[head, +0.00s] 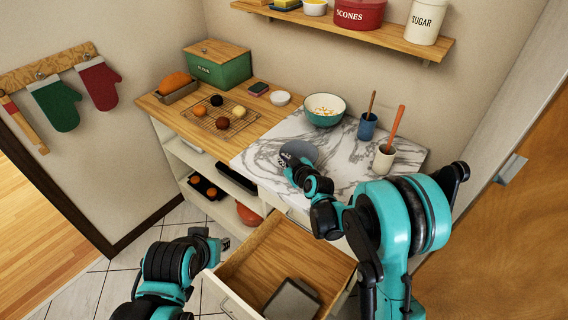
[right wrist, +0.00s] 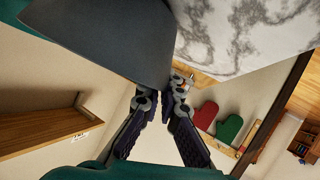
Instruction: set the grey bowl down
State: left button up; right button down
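The grey bowl (head: 302,149) is at the left part of the marble slab (head: 345,150) in the head view. It fills the upper left of the right wrist view (right wrist: 105,40). My right gripper (head: 288,164) is at the bowl's near left edge. In the right wrist view its fingers (right wrist: 163,88) come together on the bowl's rim. Whether the bowl touches the marble or hangs just above it I cannot tell. My left gripper (head: 222,243) is low at the left of the open drawer, away from the bowl; its fingers are too small to read.
A teal bowl (head: 324,109), a blue cup (head: 367,127) and a cream crock (head: 383,159) with utensils stand along the slab's back and right. A cooling rack (head: 220,119) is on the wood to the left. An open drawer (head: 262,262) juts out below. The slab's middle is clear.

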jog(key=shift+f, duration=0.35)
jog(key=shift+r, duration=0.15)
jog(key=c, duration=1.7)
grip_release()
